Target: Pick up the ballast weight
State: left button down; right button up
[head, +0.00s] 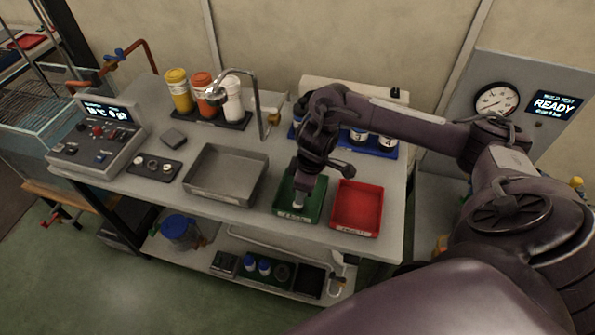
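My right gripper (303,184) points down over the green tray (309,215) on the bench. A small pale piece shows at its fingertips, low over the tray floor. I cannot tell whether it is a held object or part of the fingers, nor whether the fingers are open or shut. No thing can be named for sure as the ballast weight. My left gripper is not in view.
A red tray (357,208) sits right of the green one, an empty grey metal tray (226,174) left. A tall faucet (262,105), bottles (203,90) and a blue rack with numbered white cylinders (386,143) stand behind. A control box (98,137) is at far left.

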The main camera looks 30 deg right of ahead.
jog(key=f, duration=0.4)
jog(key=w+f+p, duration=0.1)
jog(key=f, duration=0.1)
jog(key=shift+a+f, duration=0.2)
jog(key=shift+c, duration=0.3)
jog(key=c, duration=0.7)
jog(key=shift+r, duration=0.1)
